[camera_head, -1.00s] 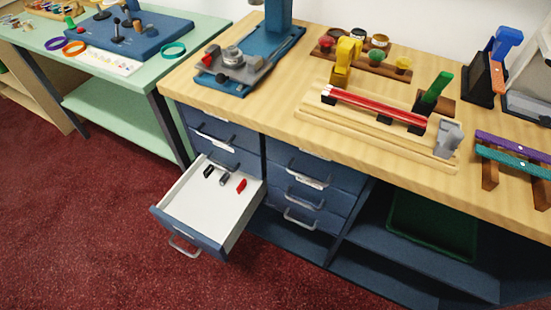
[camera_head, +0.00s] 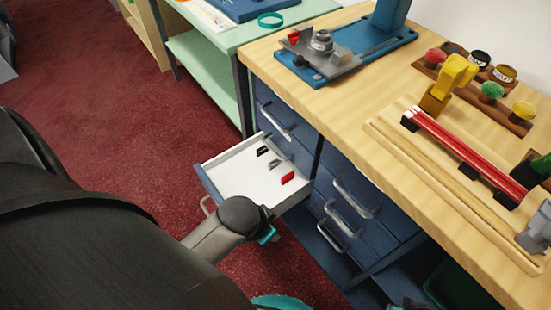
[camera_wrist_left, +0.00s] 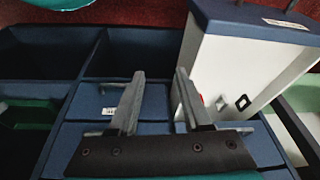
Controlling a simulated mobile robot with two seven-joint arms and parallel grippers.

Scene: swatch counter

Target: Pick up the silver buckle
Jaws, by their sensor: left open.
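The silver buckle (camera_head: 274,164) lies on the white floor of the open drawer (camera_head: 208,178), between a black buckle (camera_head: 262,151) and a red buckle (camera_head: 287,178). In the left wrist view the silver buckle (camera_wrist_left: 222,102) shows small, right of the fingers. My left gripper (camera_wrist_left: 157,105) is open and empty, in front of the closed drawer fronts and beside the open drawer.
The wooden counter (camera_head: 330,82) overhangs the drawers and holds a blue-based tool (camera_head: 335,65), paint pots and a red bar on a rack. Closed drawers with handles (camera_head: 352,200) stand right of the open one. Red carpet is clear at left.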

